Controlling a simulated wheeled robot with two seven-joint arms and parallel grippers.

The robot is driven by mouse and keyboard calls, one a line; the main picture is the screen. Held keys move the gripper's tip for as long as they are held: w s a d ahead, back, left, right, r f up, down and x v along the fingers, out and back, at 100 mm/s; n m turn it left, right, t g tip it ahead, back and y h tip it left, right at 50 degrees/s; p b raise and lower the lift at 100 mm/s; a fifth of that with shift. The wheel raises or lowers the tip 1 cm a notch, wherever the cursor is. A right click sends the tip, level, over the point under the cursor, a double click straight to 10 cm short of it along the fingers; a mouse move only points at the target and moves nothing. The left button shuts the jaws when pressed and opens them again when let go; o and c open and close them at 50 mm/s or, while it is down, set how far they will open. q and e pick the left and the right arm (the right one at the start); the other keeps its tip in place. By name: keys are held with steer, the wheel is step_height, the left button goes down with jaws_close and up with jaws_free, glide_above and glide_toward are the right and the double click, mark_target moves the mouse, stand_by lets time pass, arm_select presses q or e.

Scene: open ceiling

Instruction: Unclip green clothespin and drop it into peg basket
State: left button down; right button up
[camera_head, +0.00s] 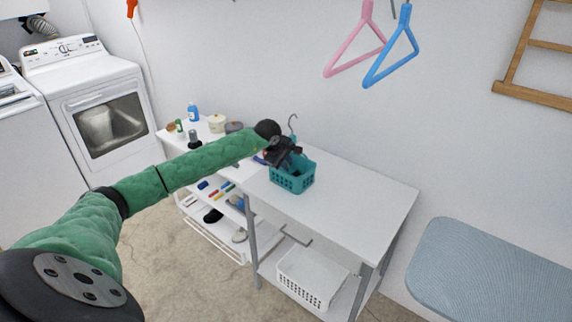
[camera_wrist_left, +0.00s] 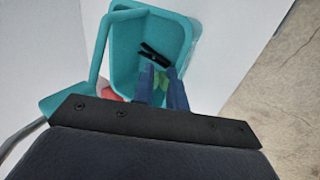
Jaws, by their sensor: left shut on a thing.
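The peg basket (camera_head: 292,180) is a teal open basket on the white table, with a teal arm and a grey hook (camera_head: 292,124) rising from it. My left gripper (camera_head: 292,160) is over the basket opening. In the left wrist view its fingers (camera_wrist_left: 161,88) point down into the basket (camera_wrist_left: 120,62) and are shut on the green clothespin (camera_wrist_left: 161,80), which is mostly hidden between them. A black clothespin (camera_wrist_left: 153,53) lies in the basket just beyond the fingertips. My right gripper is not in view.
The white table (camera_head: 350,205) is clear right of the basket. Bottles and jars (camera_head: 217,123) stand on its left part. A white basket (camera_head: 312,278) sits on the lower shelf. A blue padded board (camera_head: 490,270) is at the right. Pink and blue hangers (camera_head: 390,50) hang above.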

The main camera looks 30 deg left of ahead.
arm_select(q)
steer(key=c, duration=1.3)
jaws_free()
steer(key=shift+c, duration=0.2)
steer(key=shift+r, duration=0.15)
